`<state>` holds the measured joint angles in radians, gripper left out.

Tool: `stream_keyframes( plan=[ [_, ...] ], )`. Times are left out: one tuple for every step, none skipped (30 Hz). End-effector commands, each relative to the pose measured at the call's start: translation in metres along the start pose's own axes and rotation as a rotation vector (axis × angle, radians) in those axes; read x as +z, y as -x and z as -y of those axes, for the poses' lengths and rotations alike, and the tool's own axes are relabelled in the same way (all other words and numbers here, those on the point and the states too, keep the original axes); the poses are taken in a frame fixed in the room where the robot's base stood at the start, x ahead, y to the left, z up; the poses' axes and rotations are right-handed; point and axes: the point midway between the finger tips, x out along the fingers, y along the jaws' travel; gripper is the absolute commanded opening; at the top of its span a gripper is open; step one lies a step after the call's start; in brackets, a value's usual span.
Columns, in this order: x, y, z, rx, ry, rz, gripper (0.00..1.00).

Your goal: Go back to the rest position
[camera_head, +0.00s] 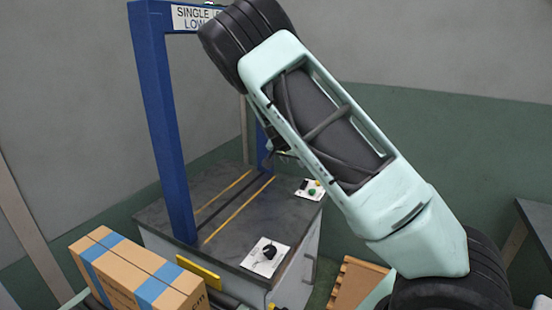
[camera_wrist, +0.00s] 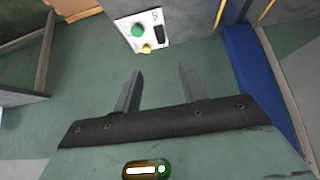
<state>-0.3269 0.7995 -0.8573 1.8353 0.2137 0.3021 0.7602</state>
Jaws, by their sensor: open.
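My gripper (camera_wrist: 160,69) is open and empty in the wrist view, with its two dark fingers apart and nothing between them. Beyond the fingers, a white control panel (camera_wrist: 143,28) with a green knob and a yellow button shows near the top. In the head view my arm crosses from the lower right to the upper middle and hides most of my gripper. Only small dark parts of the gripper end show beside the arm, above the grey work table (camera_head: 215,185).
A blue gantry frame (camera_head: 163,125) stands on the table. A second white panel with a black knob (camera_head: 265,257) is at the table's front. A cardboard box with blue tape (camera_head: 135,275) is at lower left. A wooden pallet (camera_head: 357,283) and a dark table (camera_head: 538,225) are at right.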

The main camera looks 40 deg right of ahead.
Motion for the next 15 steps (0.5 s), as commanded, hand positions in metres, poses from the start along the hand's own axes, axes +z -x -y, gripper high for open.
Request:
stream_keyframes(
  plan=[
    [0.0,0.0,0.0,0.0,0.0,0.0,0.42],
    [0.0,0.0,0.0,0.0,0.0,0.0,0.42],
    [0.0,0.0,0.0,0.0,0.0,0.0,0.42],
    [0.0,0.0,0.0,0.0,0.0,0.0,0.42],
    [0.0,0.0,0.0,0.0,0.0,0.0,0.42],
    [0.0,0.0,0.0,0.0,0.0,0.0,0.42],
    [0.0,0.0,0.0,0.0,0.0,0.0,0.42],
    [0.0,0.0,0.0,0.0,0.0,0.0,0.42],
    [0.004,0.002,0.001,-0.004,0.006,0.01,0.42],
    [0.01,0.004,0.003,-0.01,0.015,0.025,0.42],
    [0.018,0.008,0.005,-0.017,0.029,0.044,0.42],
    [0.031,0.015,0.008,-0.031,0.051,0.078,0.42],
    [0.044,0.022,0.011,-0.044,0.076,0.11,0.42],
    [0.059,0.03,0.015,-0.06,0.103,0.144,0.42],
    [0.08,0.044,0.019,-0.085,0.149,0.193,0.42]
  ],
)
